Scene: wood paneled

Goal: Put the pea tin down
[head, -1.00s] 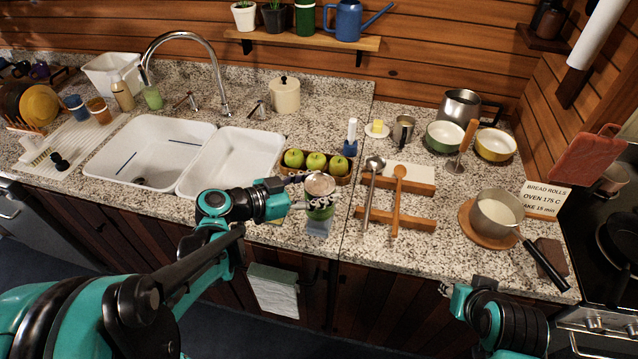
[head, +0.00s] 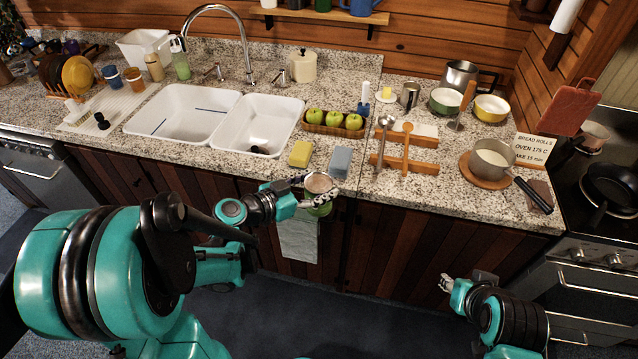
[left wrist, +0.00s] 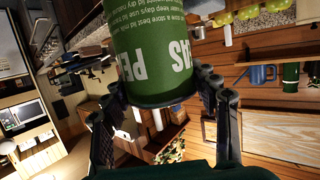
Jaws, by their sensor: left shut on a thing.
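The pea tin (head: 318,209) is green with a brownish top. My left gripper (head: 318,190) is shut on it, with fingers around its sides. In the head view the tin appears in front of the counter's front edge, against the cabinet doors, held in the air. In the left wrist view the tin (left wrist: 152,50) fills the upper middle between the two fingers (left wrist: 160,105), its lettering upside down. The fingers hide part of it in the head view. My right gripper (head: 446,284) is low at the right, away from the counter; its finger gap is too small to judge.
The granite counter (head: 250,171) has a yellow sponge (head: 300,153) and a blue-grey block (head: 341,161) near its front edge. Behind are a tray of apples (head: 334,129) and the sink (head: 184,112). Wooden spoon rests (head: 405,165) stand to the right. A towel (head: 299,237) hangs below.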

